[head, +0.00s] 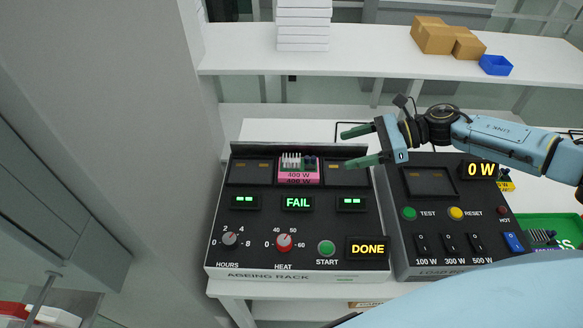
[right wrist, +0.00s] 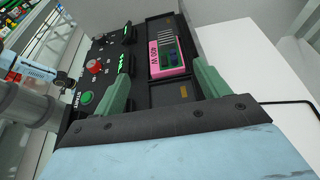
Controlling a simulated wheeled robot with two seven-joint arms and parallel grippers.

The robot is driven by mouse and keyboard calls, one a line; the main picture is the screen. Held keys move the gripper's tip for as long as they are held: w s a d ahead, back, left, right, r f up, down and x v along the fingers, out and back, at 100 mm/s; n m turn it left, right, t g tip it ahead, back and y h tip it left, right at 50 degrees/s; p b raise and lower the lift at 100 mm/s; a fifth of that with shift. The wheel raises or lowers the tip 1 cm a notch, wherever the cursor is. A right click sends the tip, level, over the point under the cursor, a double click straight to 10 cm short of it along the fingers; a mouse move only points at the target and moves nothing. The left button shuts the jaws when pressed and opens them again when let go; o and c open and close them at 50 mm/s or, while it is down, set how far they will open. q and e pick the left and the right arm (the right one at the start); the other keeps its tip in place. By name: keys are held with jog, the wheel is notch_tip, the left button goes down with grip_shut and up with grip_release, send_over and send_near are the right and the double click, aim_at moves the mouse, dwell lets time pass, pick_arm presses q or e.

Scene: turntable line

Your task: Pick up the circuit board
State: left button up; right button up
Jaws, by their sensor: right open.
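The circuit board (head: 297,162) sits in a pink carrier marked 400 W, in the middle bay of the black ageing rack (head: 221,262). The display under it reads FAIL. In the right wrist view the pink carrier with the board (right wrist: 168,55) lies between and beyond the fingertips. My right gripper (head: 348,148) is open and empty, with its green fingers pointing left, to the right of the board and apart from it. It also shows in the right wrist view (right wrist: 163,84). My left gripper is not in view.
The rack's two outer bays look empty. A load panel (head: 440,240) with switches stands at the right, its display reading 0 W. A green tray (head: 567,222) with another board (head: 541,237) is at the far right. A shelf behind holds white boxes (head: 303,22), cartons (head: 432,35) and a blue bin (head: 496,65).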

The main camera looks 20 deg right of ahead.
jog(key=shift+w+f, duration=0.4)
jog(key=shift+f, duration=0.3)
jog(key=shift+w+a+f, duration=0.15)
jog(key=shift+w, duration=0.15)
send_near(298, 160)
jog(key=x, duration=0.2)
jog(key=f+x, duration=0.1)
jog(key=x, duration=0.1)
jog(key=shift+w+f+p, duration=0.1)
jog(key=shift+p, duration=0.2)
jog(key=shift+p+x, duration=0.5)
jog(key=shift+x, duration=2.5)
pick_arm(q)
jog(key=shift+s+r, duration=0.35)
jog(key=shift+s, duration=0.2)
pick_arm(e)
jog(key=shift+c, duration=0.4)
jog(key=c, duration=0.8)
